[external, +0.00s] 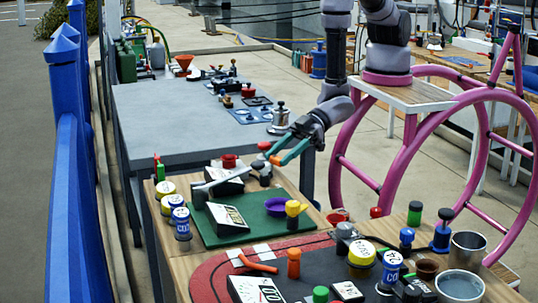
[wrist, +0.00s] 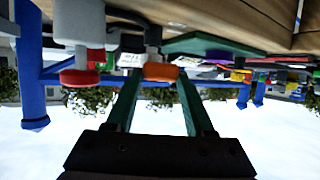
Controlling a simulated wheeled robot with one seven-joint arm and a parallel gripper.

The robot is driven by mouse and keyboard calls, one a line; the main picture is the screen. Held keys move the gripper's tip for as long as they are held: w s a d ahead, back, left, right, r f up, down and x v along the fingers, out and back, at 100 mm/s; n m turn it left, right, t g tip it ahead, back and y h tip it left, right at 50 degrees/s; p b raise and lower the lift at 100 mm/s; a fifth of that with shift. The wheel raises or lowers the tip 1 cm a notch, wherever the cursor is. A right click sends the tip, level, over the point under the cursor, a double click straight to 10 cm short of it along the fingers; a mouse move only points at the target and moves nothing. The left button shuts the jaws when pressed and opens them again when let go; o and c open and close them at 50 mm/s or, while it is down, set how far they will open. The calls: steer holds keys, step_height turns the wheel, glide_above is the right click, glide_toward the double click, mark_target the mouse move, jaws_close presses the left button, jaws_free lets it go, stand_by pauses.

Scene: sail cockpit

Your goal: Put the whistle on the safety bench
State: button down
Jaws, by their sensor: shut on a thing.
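My gripper (external: 284,152) is over the gap between the grey bench (external: 150,108) and the wooden bench with a green mat (external: 262,229). Its green fingers (wrist: 160,100) are shut on a small orange thing (wrist: 161,72) at their tips, also visible in the external view (external: 275,160). I cannot make out its shape well enough to be sure it is the whistle. A yellow piece (external: 294,208) stands on the green mat. No label shows which bench is the safety bench.
Cans, caps and boxes crowd the wooden benches. The near half of the grey bench top is bare. A blue fence (external: 70,170) runs along the left. A metal cup (external: 467,248) stands at the front right.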

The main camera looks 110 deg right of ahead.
step_height(320, 180, up, 5)
steer(key=w+a+r+m+h, duration=0.2)
steer(key=a, duration=0.9)
steer(key=m+t+h, duration=0.1)
steer(key=m+h, duration=0.2)
glide_above(397, 228)
step_height(397, 228, down, 8)
steer(key=shift+s+r, duration=0.1)
steer(key=shift+r, duration=0.15)
steer(key=shift+f, duration=2.05)
